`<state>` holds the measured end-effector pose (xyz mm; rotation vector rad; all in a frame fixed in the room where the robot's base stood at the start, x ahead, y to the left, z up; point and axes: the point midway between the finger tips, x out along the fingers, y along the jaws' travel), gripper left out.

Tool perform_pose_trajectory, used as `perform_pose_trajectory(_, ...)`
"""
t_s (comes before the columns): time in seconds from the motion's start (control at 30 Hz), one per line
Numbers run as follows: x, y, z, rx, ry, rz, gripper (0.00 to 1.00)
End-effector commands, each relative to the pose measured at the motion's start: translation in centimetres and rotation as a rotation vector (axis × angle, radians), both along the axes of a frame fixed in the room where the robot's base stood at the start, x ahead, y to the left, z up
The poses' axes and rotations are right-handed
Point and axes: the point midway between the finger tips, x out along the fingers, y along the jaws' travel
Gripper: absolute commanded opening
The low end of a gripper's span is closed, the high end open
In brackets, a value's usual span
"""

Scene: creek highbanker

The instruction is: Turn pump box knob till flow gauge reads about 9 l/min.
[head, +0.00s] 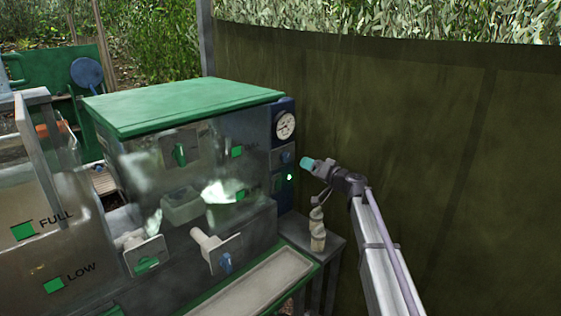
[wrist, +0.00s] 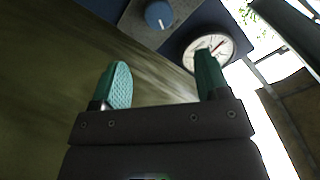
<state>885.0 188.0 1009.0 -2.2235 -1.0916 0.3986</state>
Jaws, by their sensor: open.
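The blue pump box (head: 283,180) is on the right end of the green-lidded tank. Its round white flow gauge (head: 284,125) faces right, and its scale is too small to read. The blue knob (head: 286,157) sits below the gauge on a grey plate. In the wrist view the knob (wrist: 158,15) is at the top edge, with a white mark on it. The gauge (wrist: 225,42) is partly hidden there by a finger. My gripper (head: 312,163) is open and empty, a little right of the knob and apart from it. Its teal fingers (wrist: 165,72) show in the wrist view.
A small grey table (head: 316,238) with a wrapped bottle-like object (head: 317,230) stands below my gripper. A dark green tarp wall (head: 440,130) rises behind. Valves (head: 222,260) stick out of the tank's front.

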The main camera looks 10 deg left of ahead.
Motion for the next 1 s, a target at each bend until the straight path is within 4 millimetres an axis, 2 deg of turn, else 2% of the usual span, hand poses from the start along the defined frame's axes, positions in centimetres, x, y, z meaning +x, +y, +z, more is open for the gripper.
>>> perform_pose_trajectory(0.17, 1.1, 1.4, 0.0, 0.000, 0.001, 0.003, 0.69)
perform_pose_trajectory(0.4, 4.6, 5.9, 0.0, 0.000, 0.003, 0.006, 0.69)
perform_pose_trajectory(0.6, 6.3, 8.3, 0.0, 0.000, 0.004, 0.005, 0.69)
perform_pose_trajectory(0.87, 6.5, 8.6, 0.0, 0.000, 0.004, 0.003, 0.69)
perform_pose_trajectory(1.0, 6.5, 8.6, 0.0, 0.000, 0.004, 0.003, 0.59)
